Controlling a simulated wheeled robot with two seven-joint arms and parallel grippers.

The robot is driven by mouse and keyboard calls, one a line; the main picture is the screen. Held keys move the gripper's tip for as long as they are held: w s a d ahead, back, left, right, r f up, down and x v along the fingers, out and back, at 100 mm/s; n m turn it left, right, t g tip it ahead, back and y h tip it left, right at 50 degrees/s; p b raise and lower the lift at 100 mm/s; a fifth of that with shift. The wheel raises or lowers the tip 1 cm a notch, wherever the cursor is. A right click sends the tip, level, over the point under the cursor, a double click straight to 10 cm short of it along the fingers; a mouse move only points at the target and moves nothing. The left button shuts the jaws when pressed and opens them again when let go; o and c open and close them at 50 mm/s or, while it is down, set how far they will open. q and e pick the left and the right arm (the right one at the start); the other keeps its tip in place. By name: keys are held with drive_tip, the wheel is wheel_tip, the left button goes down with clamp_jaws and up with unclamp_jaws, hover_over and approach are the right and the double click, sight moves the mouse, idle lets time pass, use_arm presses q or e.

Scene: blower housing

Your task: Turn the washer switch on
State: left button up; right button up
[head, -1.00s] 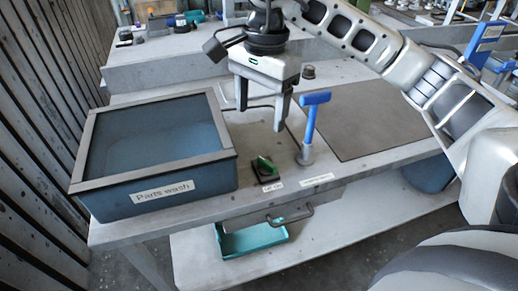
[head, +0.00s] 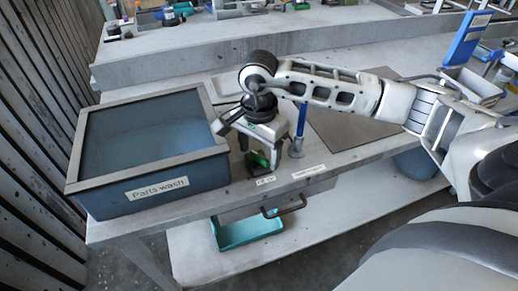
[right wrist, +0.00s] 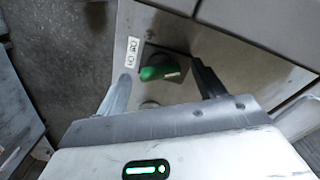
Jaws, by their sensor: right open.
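The washer switch (head: 259,158) is a green knob on a dark base near the bench's front edge, just right of the parts wash basin (head: 160,183). In the right wrist view the green knob (right wrist: 160,73) lies between the two fingers, with a small white label (right wrist: 132,51) beside it. My right gripper (head: 260,156) is open and low over the switch, its fingers on either side of the knob. In the right wrist view my right gripper (right wrist: 160,84) shows a gap around the knob; contact cannot be told. The left gripper is out of view.
A blue-handled lever (head: 297,145) stands upright close to the right of the gripper. A dark flat panel (head: 345,125) lies farther right. Below the bench are a drawer-like handle (head: 285,206) and a teal tray (head: 250,232).

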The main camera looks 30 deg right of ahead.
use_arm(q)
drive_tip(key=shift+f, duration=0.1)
use_arm(e)
drive_tip(key=shift+f, duration=0.4)
drive_tip(key=c, duration=1)
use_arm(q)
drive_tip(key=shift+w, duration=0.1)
